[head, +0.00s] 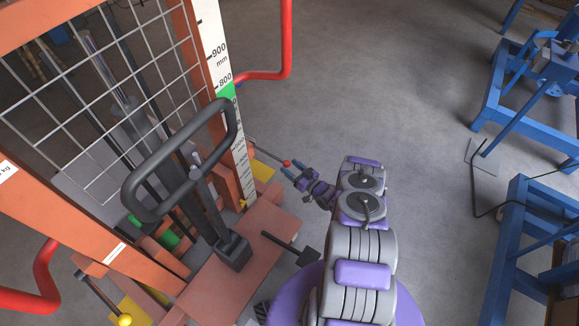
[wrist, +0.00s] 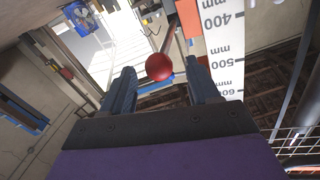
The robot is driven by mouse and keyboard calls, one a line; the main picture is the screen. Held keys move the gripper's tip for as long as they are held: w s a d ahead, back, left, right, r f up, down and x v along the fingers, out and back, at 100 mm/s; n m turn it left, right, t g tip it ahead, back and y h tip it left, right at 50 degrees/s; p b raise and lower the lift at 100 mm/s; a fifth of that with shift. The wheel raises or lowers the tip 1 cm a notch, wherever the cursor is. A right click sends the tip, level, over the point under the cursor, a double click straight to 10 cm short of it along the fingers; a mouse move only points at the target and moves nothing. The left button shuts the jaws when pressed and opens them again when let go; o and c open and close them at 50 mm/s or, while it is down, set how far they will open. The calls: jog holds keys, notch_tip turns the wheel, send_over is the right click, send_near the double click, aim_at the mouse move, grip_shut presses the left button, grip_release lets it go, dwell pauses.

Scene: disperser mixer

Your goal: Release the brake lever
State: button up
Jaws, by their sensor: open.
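A lever with a red ball knob (head: 286,163) on a thin dark rod sticks out from the orange lift frame, by the measuring scale. I take it to be the brake lever. My gripper (head: 291,169) is open, its blue fingers close to the knob.
A black loop handle (head: 180,165) rises from the orange base, with a black pedal (head: 308,257) beside it. A yellow-knobbed lever (head: 125,320) is at lower left. A red bent bar (head: 287,40) juts out above.

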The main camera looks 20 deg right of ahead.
jog(key=shift+x, duration=0.75)
jog(key=shift+d, duration=0.15)
grip_shut()
